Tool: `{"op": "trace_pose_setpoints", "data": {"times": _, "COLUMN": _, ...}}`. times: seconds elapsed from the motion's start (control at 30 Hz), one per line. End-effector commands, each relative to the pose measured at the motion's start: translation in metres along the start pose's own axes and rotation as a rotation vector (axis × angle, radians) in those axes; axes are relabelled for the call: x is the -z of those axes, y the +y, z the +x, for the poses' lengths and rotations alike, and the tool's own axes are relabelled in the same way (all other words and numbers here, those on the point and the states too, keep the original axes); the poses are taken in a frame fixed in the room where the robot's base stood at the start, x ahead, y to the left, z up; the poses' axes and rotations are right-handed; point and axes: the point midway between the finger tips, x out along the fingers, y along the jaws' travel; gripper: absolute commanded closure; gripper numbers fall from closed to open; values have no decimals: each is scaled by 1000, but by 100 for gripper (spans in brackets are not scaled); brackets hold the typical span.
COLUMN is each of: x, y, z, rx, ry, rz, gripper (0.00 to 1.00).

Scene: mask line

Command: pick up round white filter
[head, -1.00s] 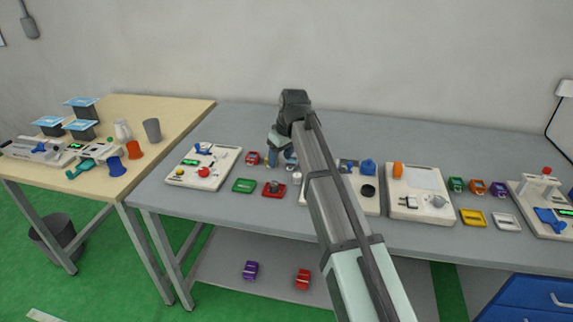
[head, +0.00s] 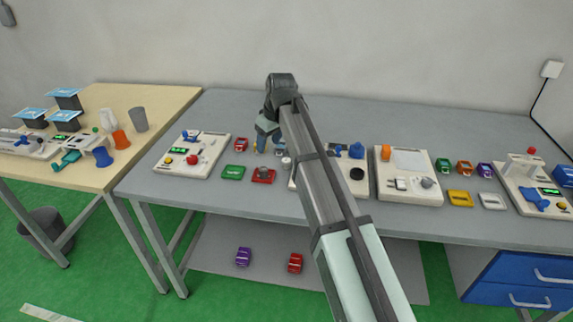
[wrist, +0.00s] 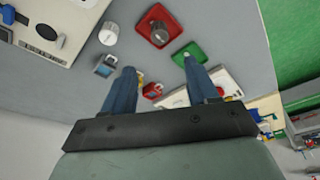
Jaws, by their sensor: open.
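A round whitish disc-like piece (wrist: 108,33), which I take for the white filter, lies on the grey table in the wrist view. It lies between the red tray (wrist: 165,21) and a white board, and it shows small in the head view (head: 286,162), beside my arm. My gripper (wrist: 158,66) is open and empty above the table, with its two blue-grey fingers apart. The filter is outside the fingers, to the upper left in the wrist view. In the head view the gripper (head: 267,143) is partly hidden by my own arm.
A green tray (wrist: 188,52) is beside the right finger. The red tray holds a grey round knob (wrist: 158,36). A white board (head: 192,155) stands to the left in the head view.

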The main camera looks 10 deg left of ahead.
Motion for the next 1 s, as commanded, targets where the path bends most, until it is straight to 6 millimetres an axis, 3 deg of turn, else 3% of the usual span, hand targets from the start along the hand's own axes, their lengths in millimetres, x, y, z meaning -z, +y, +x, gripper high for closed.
{"op": "trace_pose_setpoints", "data": {"times": 0.47, "x": 0, "y": 0, "z": 0, "rx": 0, "ry": 0, "rz": 1, "gripper": 36}}
{"op": "trace_pose_setpoints", "data": {"times": 0.57, "x": -4, "y": 8, "z": -1, "rx": -3, "ry": 0, "rz": 11, "gripper": 36}}
{"op": "trace_pose_setpoints", "data": {"times": 1.0, "x": -47, "y": 106, "z": -9, "rx": -14, "ry": 2, "rz": 146, "gripper": 36}}
